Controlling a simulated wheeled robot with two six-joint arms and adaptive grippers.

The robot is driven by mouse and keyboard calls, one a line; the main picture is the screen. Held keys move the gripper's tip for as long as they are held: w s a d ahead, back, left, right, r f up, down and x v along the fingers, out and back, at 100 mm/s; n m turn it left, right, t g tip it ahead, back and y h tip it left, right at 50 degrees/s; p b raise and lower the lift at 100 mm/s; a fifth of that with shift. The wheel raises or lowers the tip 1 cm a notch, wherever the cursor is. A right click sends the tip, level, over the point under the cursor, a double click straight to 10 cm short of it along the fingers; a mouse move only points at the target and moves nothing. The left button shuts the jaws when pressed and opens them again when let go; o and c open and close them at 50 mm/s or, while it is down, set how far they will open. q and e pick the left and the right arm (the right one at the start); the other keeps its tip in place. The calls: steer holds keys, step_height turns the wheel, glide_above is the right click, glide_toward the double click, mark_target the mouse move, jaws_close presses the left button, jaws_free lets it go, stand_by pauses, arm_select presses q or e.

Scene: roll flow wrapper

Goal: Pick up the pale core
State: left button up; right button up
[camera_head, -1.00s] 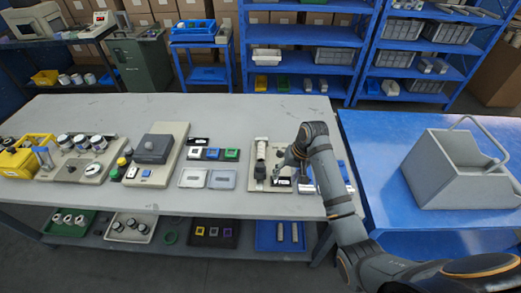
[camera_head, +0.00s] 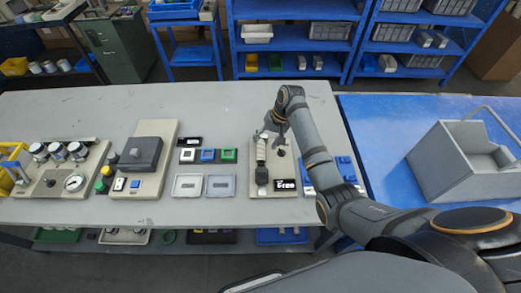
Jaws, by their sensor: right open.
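A pale, roughly cylindrical piece (camera_head: 261,149), which looks like the pale core, sits on the left side of a beige board (camera_head: 293,153) on the grey table. A dark knob (camera_head: 262,176) is at its near end. My right gripper (camera_head: 272,126) is open just beyond and slightly right of the pale piece's far end, pointing down. Its fingers are small and partly overlap the board's far edge, so I cannot tell whether they touch the piece. My left gripper is not in view.
A dark post (camera_head: 281,152) and a black label plate (camera_head: 285,185) are on the same board. Two shallow trays (camera_head: 220,186) lie left of it, with coloured square frames (camera_head: 208,155) behind. A grey bin (camera_head: 465,160) stands on the blue table at right.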

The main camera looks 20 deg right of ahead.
mark_target(262, 149)
steer(key=shift+f, duration=0.35)
steer(key=shift+w+a+f+p, duration=0.15)
steer(key=shift+f+p, duration=0.2)
steer(key=shift+f, duration=0.3)
steer(key=x, duration=0.3)
steer(key=shift+w+f, duration=0.1)
steer(key=shift+w, duration=0.05)
steer(key=c, duration=0.4)
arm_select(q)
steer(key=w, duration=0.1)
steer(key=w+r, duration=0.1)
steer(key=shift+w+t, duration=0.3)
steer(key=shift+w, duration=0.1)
arm_select(e)
steer(key=c, duration=0.7)
